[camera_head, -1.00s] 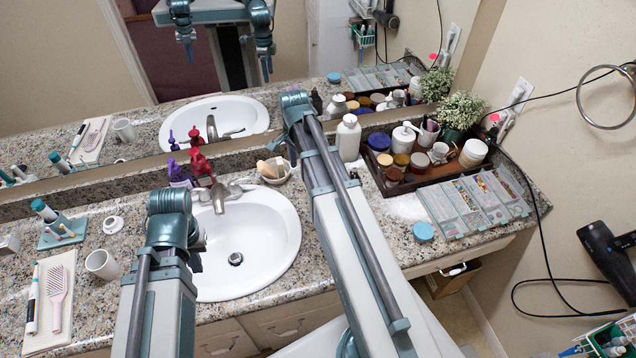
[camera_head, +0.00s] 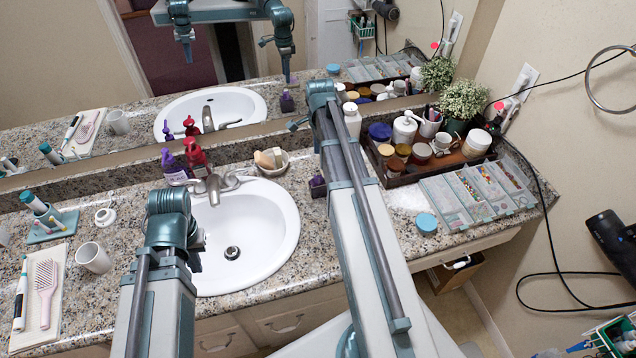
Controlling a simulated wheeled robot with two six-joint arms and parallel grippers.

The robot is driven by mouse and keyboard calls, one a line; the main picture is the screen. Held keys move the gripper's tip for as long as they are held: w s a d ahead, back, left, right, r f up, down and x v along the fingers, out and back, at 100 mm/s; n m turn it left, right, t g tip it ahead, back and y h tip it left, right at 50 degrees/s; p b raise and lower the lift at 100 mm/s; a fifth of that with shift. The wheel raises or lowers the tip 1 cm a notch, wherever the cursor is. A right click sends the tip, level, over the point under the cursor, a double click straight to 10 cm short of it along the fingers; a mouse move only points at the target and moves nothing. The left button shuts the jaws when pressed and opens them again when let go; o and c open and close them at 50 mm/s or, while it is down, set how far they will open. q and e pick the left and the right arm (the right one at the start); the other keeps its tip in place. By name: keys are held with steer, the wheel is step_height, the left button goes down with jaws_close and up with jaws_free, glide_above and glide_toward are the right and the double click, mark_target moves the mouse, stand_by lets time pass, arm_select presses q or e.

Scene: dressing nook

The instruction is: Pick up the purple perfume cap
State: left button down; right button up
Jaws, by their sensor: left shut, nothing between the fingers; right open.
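A small dark purple bottle (camera_head: 318,187) stands on the counter right of the sink, partly hidden by my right arm. It may be the perfume with its cap; the cap is too small to tell apart.
A purple pump bottle (camera_head: 173,168) and a red one (camera_head: 195,155) stand behind the sink (camera_head: 262,225). A soap dish (camera_head: 271,163) is behind it. A white bottle (camera_head: 352,122) and a crowded dark tray (camera_head: 398,180) are right of my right arm. The mirror closes off the back.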

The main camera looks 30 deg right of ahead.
mark_target(318, 171)
step_height(318, 171, down, 4)
steer(key=shift+r+b, duration=0.25)
steer(key=shift+b, duration=0.9)
arm_select(q)
step_height(318, 171, down, 3)
steer(key=shift+f, duration=0.2)
arm_select(e)
steer(key=shift+r, duration=0.1)
arm_select(q)
steer(key=shift+f, duration=0.1)
arm_select(e)
steer(key=shift+a, duration=0.1)
arm_select(q)
step_height(318, 171, down, 5)
steer(key=b, duration=0.5)
arm_select(e)
steer(key=f, duration=0.5)
steer(key=shift+s+a+f, duration=0.1)
steer(key=shift+a+f, duration=0.1)
steer(key=shift+a, duration=0.1)
steer(key=shift+r, duration=0.1)
jaws_close()
